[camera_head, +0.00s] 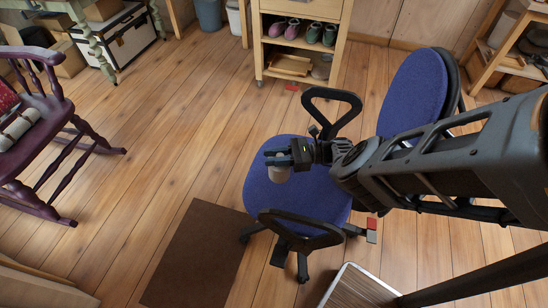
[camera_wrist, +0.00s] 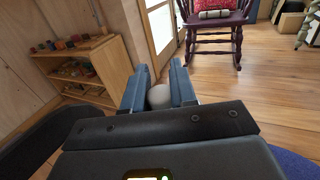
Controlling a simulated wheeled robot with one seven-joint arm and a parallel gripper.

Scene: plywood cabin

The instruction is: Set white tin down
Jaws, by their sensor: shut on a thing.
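The white tin (camera_head: 279,172) is a small pale rounded thing held at the end of my gripper (camera_head: 279,157) in the head view. In the wrist view the tin (camera_wrist: 159,96) sits between the two blue-grey fingers of my gripper (camera_wrist: 158,88). The gripper is shut on it. In the head view the tin shows over the blue seat of an office chair (camera_head: 300,196). I cannot tell whether the tin touches the seat. The finger tops hide part of the tin.
The chair's black armrests (camera_head: 331,98) and blue backrest (camera_head: 412,92) stand close around my arm. A wooden shelf with shoes (camera_head: 299,48) is at the back. A brown mat (camera_head: 197,258) lies left of the chair. A purple rocking chair (camera_head: 40,130) stands far left, with bare floor between.

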